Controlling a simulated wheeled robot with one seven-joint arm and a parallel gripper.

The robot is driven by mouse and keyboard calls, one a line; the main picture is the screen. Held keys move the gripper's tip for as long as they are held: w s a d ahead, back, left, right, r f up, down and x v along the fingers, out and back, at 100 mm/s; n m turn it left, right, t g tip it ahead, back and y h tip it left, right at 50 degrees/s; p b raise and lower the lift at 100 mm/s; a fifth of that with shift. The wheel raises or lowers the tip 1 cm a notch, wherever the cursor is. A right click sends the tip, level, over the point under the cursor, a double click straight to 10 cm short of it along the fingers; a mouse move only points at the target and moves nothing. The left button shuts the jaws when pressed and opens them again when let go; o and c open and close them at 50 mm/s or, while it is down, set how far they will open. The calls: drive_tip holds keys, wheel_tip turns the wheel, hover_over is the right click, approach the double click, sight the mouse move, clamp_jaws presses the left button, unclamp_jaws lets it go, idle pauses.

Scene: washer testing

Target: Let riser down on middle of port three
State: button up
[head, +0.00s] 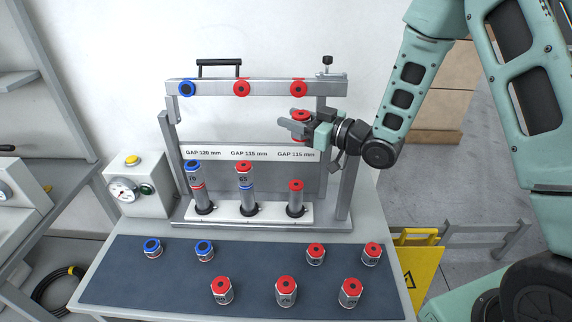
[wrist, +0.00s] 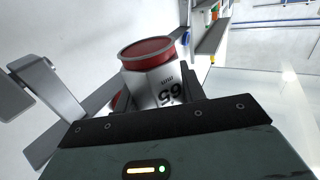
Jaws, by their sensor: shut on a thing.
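My gripper (head: 297,126) is shut on a red-capped silver riser (head: 301,116), high on the right side of the test stand and below its top bar. In the wrist view the riser (wrist: 152,75) shows a red cap and the label 65 mm, upside down there. Port three (head: 296,209) is the rightmost on the white base strip, under a GAP 115 mm label. A red-topped silver piece (head: 296,194) stands upright on it. The held riser is well above this piece and apart from it. The riser's lower end is partly hidden by my fingers.
The left port holds a taller blue-topped stack (head: 196,184), the middle port a red-topped stack (head: 246,184). The top bar (head: 215,88) carries one blue and two red discs. Several capped risers stand on the dark mat (head: 180,278). A gauge box (head: 138,186) is at left.

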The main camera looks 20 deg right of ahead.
sight(292, 137)
drive_tip(key=f+b, duration=0.6)
drive_tip(key=f, duration=0.1)
drive_tip(key=f+b, duration=0.3)
drive_tip(key=shift+w+a+f, duration=0.25)
drive_tip(key=shift+w, duration=0.05)
drive_tip(key=shift+f+b, duration=1.05)
drive_tip(key=shift+f, duration=0.85)
drive_tip(key=shift+f+b, duration=0.55)
drive_tip(key=o, duration=1.2)
drive_tip(key=shift+o, duration=0.2)
wheel_tip(292, 137, up, 10)
drive_tip(key=shift+r+b, duration=0.1)
drive_tip(key=shift+b, duration=0.2)
